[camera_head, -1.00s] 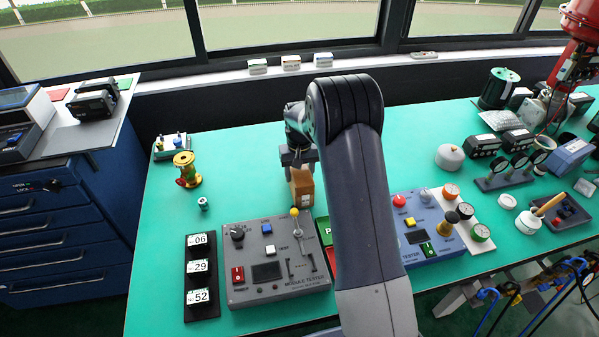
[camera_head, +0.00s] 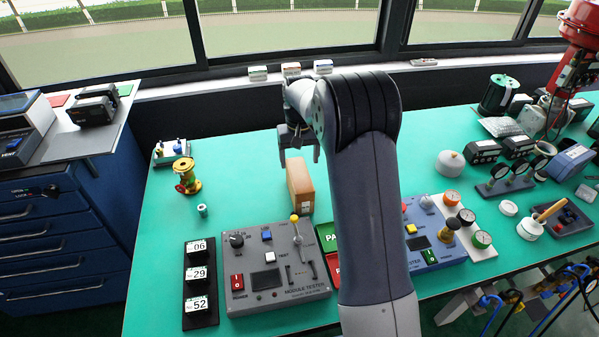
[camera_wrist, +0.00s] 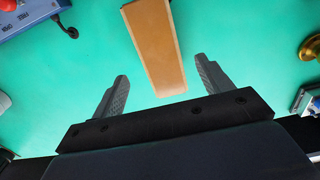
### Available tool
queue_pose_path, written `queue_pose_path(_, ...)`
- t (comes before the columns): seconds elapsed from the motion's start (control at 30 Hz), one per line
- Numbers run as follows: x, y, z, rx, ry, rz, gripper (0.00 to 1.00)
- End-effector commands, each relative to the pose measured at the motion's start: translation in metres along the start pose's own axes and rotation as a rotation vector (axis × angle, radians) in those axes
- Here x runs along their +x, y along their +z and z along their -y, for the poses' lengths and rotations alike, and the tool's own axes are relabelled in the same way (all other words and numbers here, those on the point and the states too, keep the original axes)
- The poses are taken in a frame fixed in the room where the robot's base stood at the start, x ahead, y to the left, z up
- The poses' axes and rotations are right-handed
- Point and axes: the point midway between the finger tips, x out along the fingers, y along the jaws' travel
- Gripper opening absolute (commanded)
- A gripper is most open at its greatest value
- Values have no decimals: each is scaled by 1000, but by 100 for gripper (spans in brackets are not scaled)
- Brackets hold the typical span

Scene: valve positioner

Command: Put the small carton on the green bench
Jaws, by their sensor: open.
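The small carton (camera_head: 299,187) is a brown box on the green bench (camera_head: 236,194), behind the grey tester. It also shows in the wrist view (camera_wrist: 155,45), lying beyond the fingertips and roughly between their lines. My gripper (camera_head: 299,158) is open and empty, above and behind the carton in the head view. The carton is apart from both fingers. My arm hides part of the bench to the right of the carton.
A grey module tester (camera_head: 273,270) stands in front of the carton, with a green and red panel (camera_head: 328,236) beside it. A brass part (camera_head: 186,176) stands to the left. A blue tester (camera_head: 432,238) is to the right.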

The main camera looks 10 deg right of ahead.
Motion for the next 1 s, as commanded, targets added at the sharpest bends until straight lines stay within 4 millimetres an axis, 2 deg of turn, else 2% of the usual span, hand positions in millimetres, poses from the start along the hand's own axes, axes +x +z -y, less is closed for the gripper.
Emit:
queue_pose_path(0.1, -20, 0, 0, 0, 0, -3, 74)
queue_pose_path(0.23, -31, 0, 0, 0, 0, -1, 74)
queue_pose_path(0.63, -35, 0, 0, 0, 0, 1, 74)
queue_pose_path(0.83, -20, 1, 0, 0, 0, 4, 74)
queue_pose_path(1.0, 10, 1, 0, 0, 0, 6, 74)
